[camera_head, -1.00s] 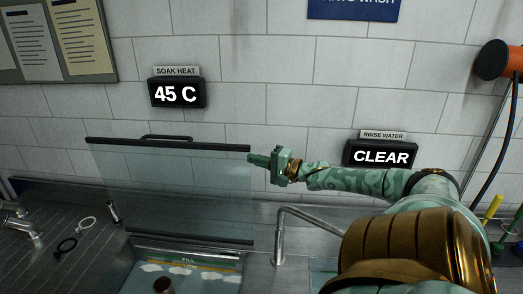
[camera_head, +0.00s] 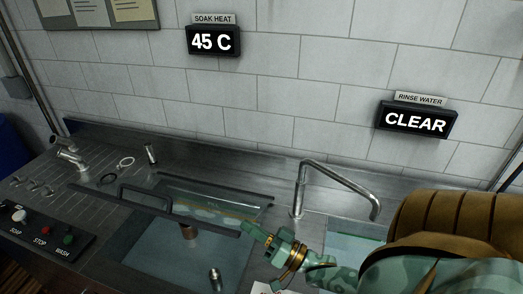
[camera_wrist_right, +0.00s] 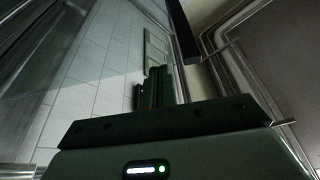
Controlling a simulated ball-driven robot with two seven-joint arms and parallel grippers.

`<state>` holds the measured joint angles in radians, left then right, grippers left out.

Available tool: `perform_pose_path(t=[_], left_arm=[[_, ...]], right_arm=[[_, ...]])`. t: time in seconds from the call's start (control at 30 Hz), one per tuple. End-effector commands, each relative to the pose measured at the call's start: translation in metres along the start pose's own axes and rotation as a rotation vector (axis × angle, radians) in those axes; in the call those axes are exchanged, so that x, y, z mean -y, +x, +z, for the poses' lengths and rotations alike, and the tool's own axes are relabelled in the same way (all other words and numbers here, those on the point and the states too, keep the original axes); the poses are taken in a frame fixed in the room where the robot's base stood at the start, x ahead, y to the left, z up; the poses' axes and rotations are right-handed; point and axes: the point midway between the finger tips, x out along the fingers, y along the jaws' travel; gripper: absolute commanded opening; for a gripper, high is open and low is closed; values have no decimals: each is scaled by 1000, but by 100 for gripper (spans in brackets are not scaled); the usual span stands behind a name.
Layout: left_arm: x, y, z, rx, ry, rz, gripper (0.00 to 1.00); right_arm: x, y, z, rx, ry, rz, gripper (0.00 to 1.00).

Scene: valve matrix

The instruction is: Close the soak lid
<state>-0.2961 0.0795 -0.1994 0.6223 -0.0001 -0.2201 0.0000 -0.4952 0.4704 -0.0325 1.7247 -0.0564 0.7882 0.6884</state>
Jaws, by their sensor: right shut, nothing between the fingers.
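The soak lid (camera_head: 215,208) is a clear glass panel with a dark front bar and a dark handle (camera_head: 146,195). It leans low over the soak basin (camera_head: 153,250), tilted, with its front bar appearing raised above the basin. My right gripper (camera_head: 248,229) is shut and empty at the right end of the bar; whether it touches cannot be told. In the right wrist view, my shut fingers (camera_wrist_right: 155,86) are beside a dark bar (camera_wrist_right: 182,32). My left gripper is not in view.
A brown cylinder (camera_head: 189,231) and a small metal cylinder (camera_head: 215,279) are at the soak basin. A curved tap (camera_head: 300,190) stands right of the lid, by the rinse basin (camera_head: 350,246). A button panel (camera_head: 42,232) is at left. Displays (camera_head: 213,41) hang on the wall.

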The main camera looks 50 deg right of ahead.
Motion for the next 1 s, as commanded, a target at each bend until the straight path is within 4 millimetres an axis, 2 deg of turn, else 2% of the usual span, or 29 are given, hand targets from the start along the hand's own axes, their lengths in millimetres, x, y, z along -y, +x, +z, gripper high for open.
perform_pose_path(t=[0.03,0.1,0.2,0.4,0.63,1.0], left_arm=[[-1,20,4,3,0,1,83],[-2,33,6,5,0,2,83],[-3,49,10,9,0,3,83],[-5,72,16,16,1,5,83],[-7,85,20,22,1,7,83],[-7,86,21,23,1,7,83]], right_arm=[[-6,-9,25,1,-33,-10,0],[-7,-16,46,3,-87,-28,0],[-9,-26,73,3,-80,-26,0],[-17,-39,110,3,-81,-26,0],[-22,-46,131,3,-81,-26,0],[-23,-48,135,1,-82,-27,0]])
